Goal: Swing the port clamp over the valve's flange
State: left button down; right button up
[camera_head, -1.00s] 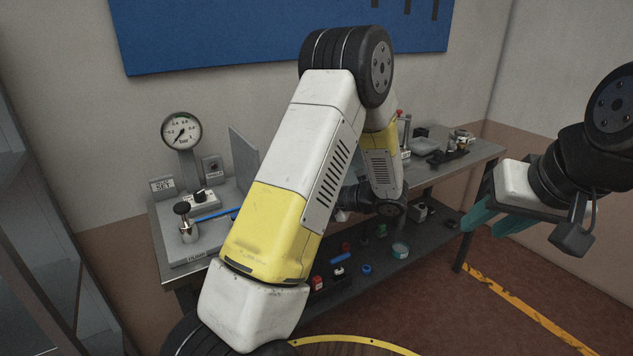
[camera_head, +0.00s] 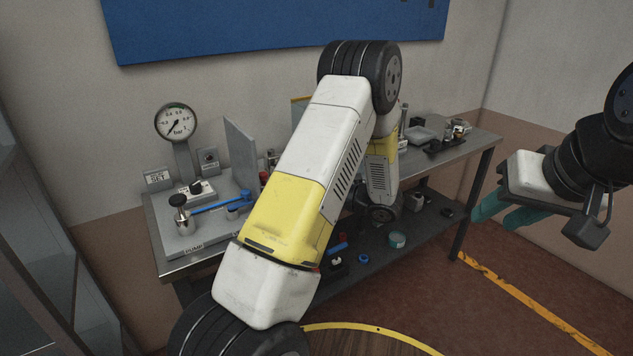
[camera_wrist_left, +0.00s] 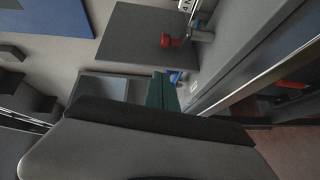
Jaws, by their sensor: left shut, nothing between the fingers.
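My left arm crosses the middle of the head view and hides its own gripper there. In the left wrist view my left gripper (camera_wrist_left: 162,92) shows as teal fingers close together with nothing between them. A red-tipped fitting on a metal stem (camera_wrist_left: 172,41) stands beyond them by a grey panel (camera_wrist_left: 145,32). In the head view a small red tip (camera_head: 264,178) shows beside the upright grey panel (camera_head: 240,152), partly hidden by my arm. I cannot tell the port clamp from the valve's flange. My right gripper (camera_head: 490,219) is open and empty, off the bench's right end.
Several small parts lie on the lower shelf (camera_head: 385,262). A grey tray (camera_head: 421,134) sits at the bench's right.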

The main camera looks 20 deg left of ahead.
aim_at(262, 177)
pick_arm(q)
jog(key=a, duration=0.6)
jog(key=shift+w+f, duration=0.25)
jog(key=shift+w, duration=0.05)
jog(key=shift+w+a+f, duration=0.1)
jog(key=shift+w+a, duration=0.2)
jog(key=shift+w, duration=0.25)
jog(key=shift+w+a+f, duration=0.1)
jog(key=shift+w+a, duration=0.2)
jog(key=shift+w, duration=0.2)
jog(key=shift+w+a, duration=0.45)
jog(key=shift+w, duration=0.1)
jog(key=shift+a+m+t, duration=0.2)
jog(key=shift+m+t, duration=0.5)
jog(key=shift+t, duration=0.4)
jog(key=m+t+h, duration=0.1)
jog(key=t, duration=0.1)
jog(key=a+m+t+h, duration=0.1)
jog(key=m+t, duration=0.1)
jog(key=shift+s+a+t, duration=0.15)
jog(key=shift+t, duration=0.15)
jog(key=shift+x, duration=1.2)
jog(key=v, duration=0.7)
jog(key=shift+s+d, duration=0.25)
jog(key=shift+d, duration=0.15)
